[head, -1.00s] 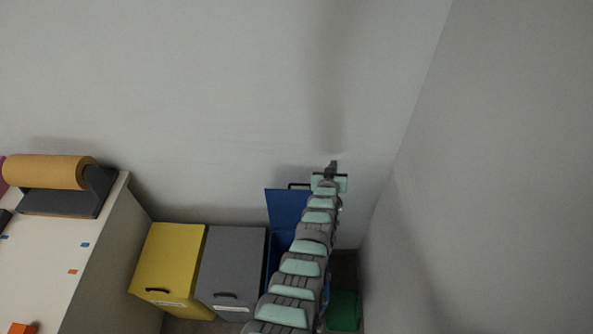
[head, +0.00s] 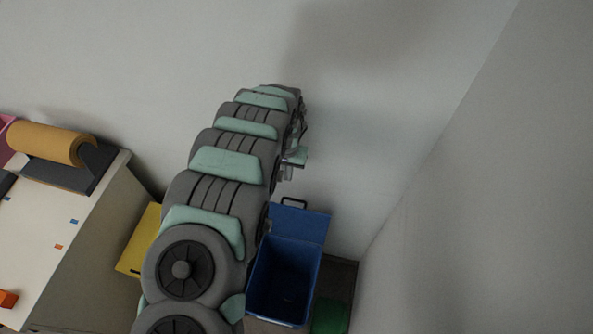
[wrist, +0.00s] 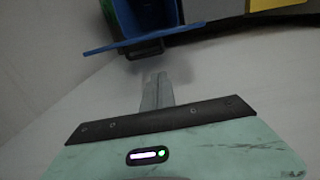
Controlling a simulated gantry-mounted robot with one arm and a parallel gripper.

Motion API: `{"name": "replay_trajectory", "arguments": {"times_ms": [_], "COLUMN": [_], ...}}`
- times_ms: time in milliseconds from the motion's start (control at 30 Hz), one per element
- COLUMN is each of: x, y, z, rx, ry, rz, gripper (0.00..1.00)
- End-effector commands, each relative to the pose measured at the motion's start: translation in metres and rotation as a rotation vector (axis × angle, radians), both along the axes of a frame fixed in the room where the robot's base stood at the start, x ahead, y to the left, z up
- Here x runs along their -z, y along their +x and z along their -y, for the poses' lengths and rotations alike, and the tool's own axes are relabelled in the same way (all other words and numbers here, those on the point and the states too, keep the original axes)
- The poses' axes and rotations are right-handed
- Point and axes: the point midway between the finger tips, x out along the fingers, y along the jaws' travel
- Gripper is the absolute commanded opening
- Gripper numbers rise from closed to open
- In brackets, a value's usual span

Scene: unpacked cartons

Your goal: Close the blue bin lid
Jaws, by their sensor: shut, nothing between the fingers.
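The blue bin (head: 284,288) stands open on the floor, and its inside shows from above. Its blue lid (head: 300,225) is raised at the back, towards the wall, with a black handle (head: 293,201) on its far edge. My gripper (head: 286,175) is shut and empty, above the handle and partly hidden by my arm. In the wrist view the fingers (wrist: 156,82) point towards the dark handle (wrist: 146,50) and the blue lid edge (wrist: 112,45), with a gap between them.
A yellow bin (head: 137,248) stands left, largely hidden by my arm. The grey bin (wrist: 209,10) shows in the wrist view. A green object (head: 330,316) lies right of the blue bin. A white-topped counter (head: 50,235) is at left. Walls stand behind and at right.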

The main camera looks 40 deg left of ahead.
Motion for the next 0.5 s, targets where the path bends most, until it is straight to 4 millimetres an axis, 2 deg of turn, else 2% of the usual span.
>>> {"name": "replay_trajectory", "arguments": {"times_ms": [500], "x": [0.067], "y": [0.001], "z": [0.001], "rx": [0.001], "ry": [0.0], "rz": [0.004], "gripper": [0.0]}}
